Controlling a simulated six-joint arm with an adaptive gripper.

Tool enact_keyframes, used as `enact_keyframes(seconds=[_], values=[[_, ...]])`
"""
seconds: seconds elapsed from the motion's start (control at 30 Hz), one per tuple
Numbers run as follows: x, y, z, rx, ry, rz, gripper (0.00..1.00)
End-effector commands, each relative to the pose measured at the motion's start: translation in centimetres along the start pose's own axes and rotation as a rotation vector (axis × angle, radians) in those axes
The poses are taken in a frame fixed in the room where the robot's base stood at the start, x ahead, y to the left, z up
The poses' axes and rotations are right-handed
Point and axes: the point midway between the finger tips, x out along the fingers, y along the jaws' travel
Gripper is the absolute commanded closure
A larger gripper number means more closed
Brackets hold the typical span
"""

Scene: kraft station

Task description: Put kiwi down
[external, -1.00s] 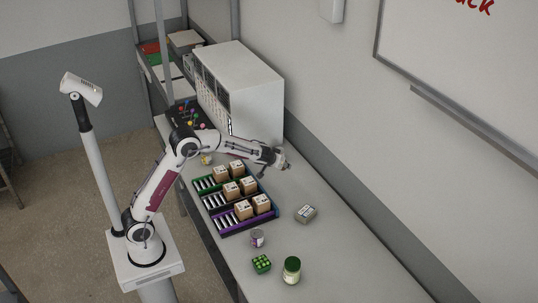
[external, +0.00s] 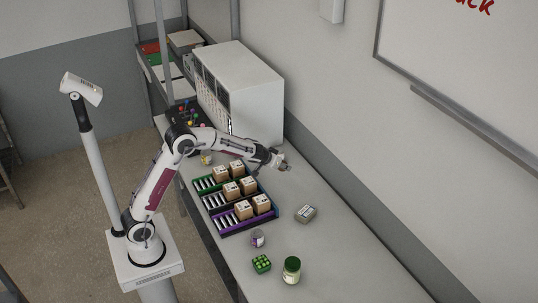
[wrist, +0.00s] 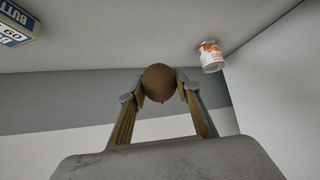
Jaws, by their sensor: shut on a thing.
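The kiwi (wrist: 159,80), brown and rounded, is between the two fingertips in the wrist view. My gripper (wrist: 160,88) is shut on it, with one finger against each side. In the external view my gripper (external: 281,163) is above the table's far side, beyond the crates' back right corner. The kiwi is too small there to make out clearly. Its height above the table is hard to judge.
Green, blue and purple crates (external: 232,229) hold brown cartons. A grey-topped box (external: 306,213), a can (external: 258,239), a green punnet (external: 261,264) and a green-lidded jar (external: 292,270) stand nearer. A white cabinet (external: 259,95) is behind. The right tabletop (external: 350,260) is clear.

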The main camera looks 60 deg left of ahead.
Motion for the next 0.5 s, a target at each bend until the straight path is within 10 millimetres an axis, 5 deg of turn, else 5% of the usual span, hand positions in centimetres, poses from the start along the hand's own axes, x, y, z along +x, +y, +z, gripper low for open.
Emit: enact_keyframes(seconds=[0.5], values=[[2.0, 0.0, 2.0, 0.002, -0.001, -0.001, 0.93]])
